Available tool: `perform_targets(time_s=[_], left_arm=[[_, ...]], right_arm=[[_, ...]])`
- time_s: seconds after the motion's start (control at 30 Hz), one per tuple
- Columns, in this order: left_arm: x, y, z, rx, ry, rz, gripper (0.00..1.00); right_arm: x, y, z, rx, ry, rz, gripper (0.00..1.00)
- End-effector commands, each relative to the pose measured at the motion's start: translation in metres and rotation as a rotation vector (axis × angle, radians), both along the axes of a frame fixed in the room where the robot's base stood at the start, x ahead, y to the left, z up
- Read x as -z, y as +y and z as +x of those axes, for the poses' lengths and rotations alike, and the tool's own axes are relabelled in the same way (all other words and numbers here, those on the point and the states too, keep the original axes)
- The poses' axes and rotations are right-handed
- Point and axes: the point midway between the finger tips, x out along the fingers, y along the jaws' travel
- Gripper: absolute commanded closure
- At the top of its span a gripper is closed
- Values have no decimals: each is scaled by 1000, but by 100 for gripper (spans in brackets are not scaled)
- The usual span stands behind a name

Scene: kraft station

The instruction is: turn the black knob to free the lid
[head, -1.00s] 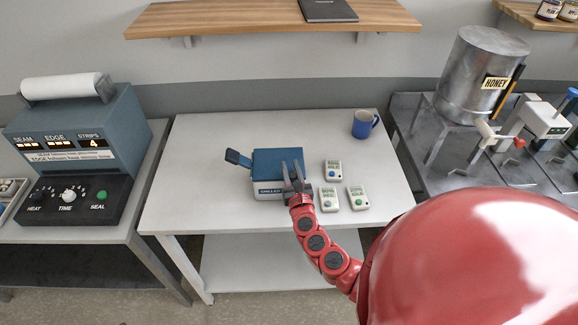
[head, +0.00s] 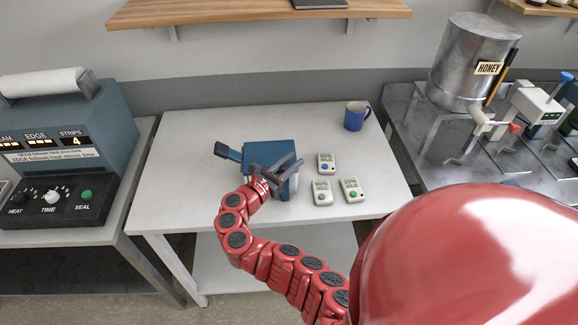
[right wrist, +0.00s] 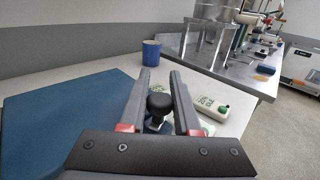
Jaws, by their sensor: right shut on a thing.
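A box with a blue lid (head: 268,148) sits on the white table, and a dark blue handle (head: 224,151) sticks out at its left. My right gripper (head: 279,174) is over the right front part of the box and hides part of it. In the right wrist view, the black knob (right wrist: 160,102) is between the fingers of my right gripper (right wrist: 161,88), beside the blue lid (right wrist: 65,108). The fingers are shut on the knob. In the head view the knob is hidden. My left gripper is in neither view.
Several small white devices (head: 326,163) lie right of the box. A blue mug (head: 355,116) stands at the back right of the table (head: 190,180). A sealing machine (head: 62,130) is at left, a honey tank (head: 472,62) at right. The table's left part is clear.

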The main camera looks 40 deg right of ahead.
Motion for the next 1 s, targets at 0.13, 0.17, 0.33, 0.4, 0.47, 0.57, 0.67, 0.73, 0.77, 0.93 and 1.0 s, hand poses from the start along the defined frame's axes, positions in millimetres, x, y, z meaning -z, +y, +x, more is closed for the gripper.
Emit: perform_targets(time_s=[0.13,0.17,0.33,0.4,0.47,0.57,0.67,0.73,0.77,0.93,1.0], left_arm=[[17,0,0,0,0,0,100],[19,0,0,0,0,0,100],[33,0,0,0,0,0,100],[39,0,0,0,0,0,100],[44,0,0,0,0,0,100],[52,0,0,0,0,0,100],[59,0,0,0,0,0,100],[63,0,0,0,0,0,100],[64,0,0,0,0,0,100],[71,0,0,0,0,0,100],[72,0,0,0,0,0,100]], right_arm=[[5,0,-2,97,-1,3,100],[5,0,-3,114,0,2,100],[5,0,-5,194,0,3,100],[5,0,-6,226,1,3,100],[5,0,-7,249,0,3,100],[5,0,-9,288,3,2,100],[5,-1,-10,322,4,4,100],[4,0,-10,338,1,6,100],[4,0,-10,346,2,5,100],[2,0,-11,376,-1,3,100],[1,-1,-11,384,0,1,100]])
